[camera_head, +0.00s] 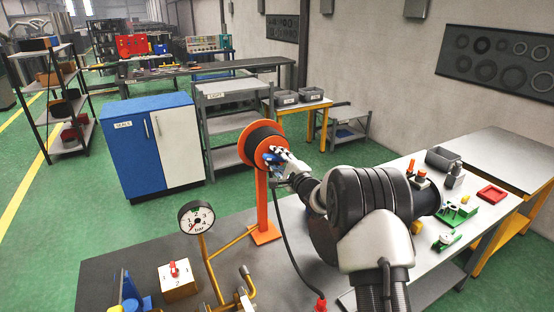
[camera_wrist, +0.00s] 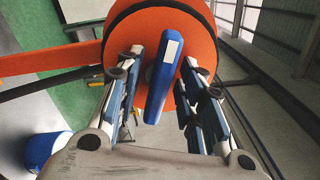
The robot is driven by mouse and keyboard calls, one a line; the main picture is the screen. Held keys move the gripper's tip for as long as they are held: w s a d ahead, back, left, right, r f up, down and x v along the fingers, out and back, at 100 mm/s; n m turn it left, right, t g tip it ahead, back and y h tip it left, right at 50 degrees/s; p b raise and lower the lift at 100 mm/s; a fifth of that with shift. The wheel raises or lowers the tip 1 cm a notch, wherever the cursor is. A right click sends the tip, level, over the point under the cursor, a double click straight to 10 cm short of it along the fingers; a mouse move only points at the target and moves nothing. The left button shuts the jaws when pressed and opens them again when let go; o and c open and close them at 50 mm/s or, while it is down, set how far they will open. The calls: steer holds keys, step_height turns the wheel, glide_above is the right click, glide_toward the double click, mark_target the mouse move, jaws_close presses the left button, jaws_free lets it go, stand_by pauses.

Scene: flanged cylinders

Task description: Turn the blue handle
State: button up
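The blue handle (camera_wrist: 160,82) is a long bar with a pale patch near its upper end. It sits on the face of an orange flanged cylinder (camera_wrist: 202,22), near the middle of the wrist view. In the head view the cylinder's orange rim (camera_head: 245,140) stands on an orange post, and a bit of the blue handle (camera_head: 270,158) shows beside my fingers. My gripper (camera_wrist: 162,62) is open, one finger on each side of the handle. Gaps show between the handle and both fingers. In the head view my gripper (camera_head: 284,160) partly covers the cylinder's face.
A black hose (camera_head: 284,235) hangs from the cylinder to the bench. A pressure gauge (camera_head: 196,217) on a yellow pipe stands at front left, near a box with a red knob (camera_head: 177,280). A blue and white cabinet (camera_head: 152,148) stands behind. Small parts lie on the right bench.

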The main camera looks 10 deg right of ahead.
steer(key=shift+c, duration=0.5)
steer(key=c, duration=0.7)
